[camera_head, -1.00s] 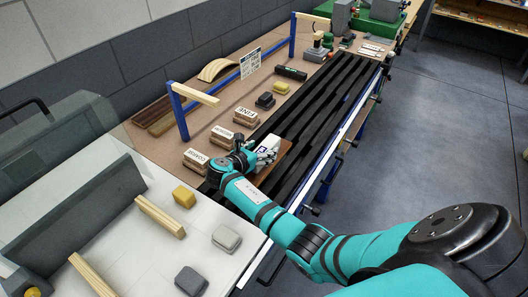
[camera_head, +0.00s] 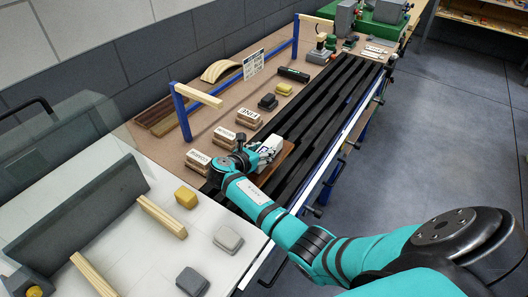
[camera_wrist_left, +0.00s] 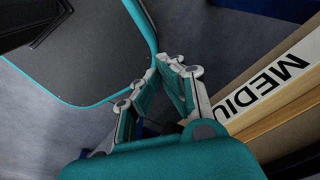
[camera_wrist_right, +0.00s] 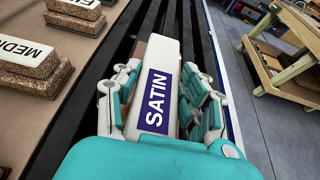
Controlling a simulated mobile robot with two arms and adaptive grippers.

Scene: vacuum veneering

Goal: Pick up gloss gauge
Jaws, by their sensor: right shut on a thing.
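The gloss gauge is a white box with a purple SATIN label (camera_wrist_right: 157,97), seen large in the right wrist view. My right gripper (camera_wrist_right: 160,95) is shut on it, with one finger on each side. In the head view the gauge (camera_head: 270,145) shows at the end of my right arm, over a brown board (camera_head: 287,151). I cannot tell whether it touches the board. My left gripper (camera_wrist_left: 158,72) shows only in the left wrist view, its fingertips close together with nothing seen between them.
Blocks labelled COARSE (camera_head: 198,160), MEDIUM (camera_head: 224,136) and FINE (camera_head: 247,115) stand left of the gauge. Black slats (camera_head: 322,110) run along the bench. A blue post with a wooden arm (camera_head: 180,110) rises behind the blocks. Grey floor lies to the right.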

